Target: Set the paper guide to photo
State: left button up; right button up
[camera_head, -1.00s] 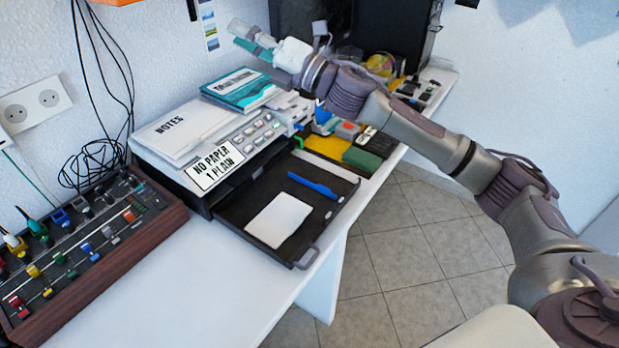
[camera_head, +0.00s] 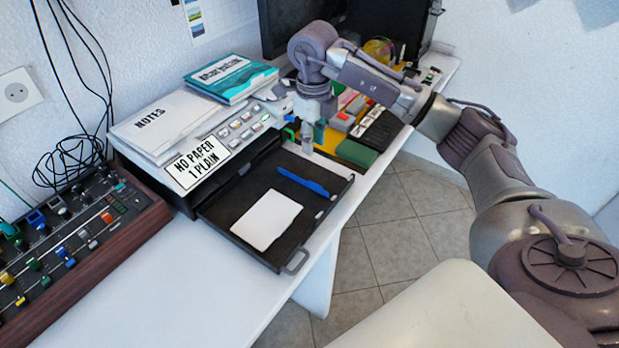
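A printer with a label reading "NO PAPER 1 PLAIN" (camera_head: 201,162) stands on the white desk. Its black paper tray (camera_head: 225,212) is pulled out toward the front. In the tray lie a small white stack of paper (camera_head: 267,219) and a blue bar, which looks like the paper guide (camera_head: 303,181), lying slantwise behind the paper and apart from it. My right gripper (camera_head: 307,146) points down above the back right part of the tray, behind the blue guide and not touching it. Its fingers are seen narrow, so their opening is unclear. My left gripper is out of view.
Notes (camera_head: 150,124) and a teal book (camera_head: 230,77) lie on the printer. A mixing board (camera_head: 60,262) with coloured knobs stands at left. Right of the tray are a green block (camera_head: 357,153) and other small items. The desk front (camera_head: 190,285) is clear.

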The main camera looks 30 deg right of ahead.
aim_at(313, 183)
notch_tip(313, 183, down, 13)
jog(key=shift+f, duration=0.1)
dwell(0.4)
grip_shut()
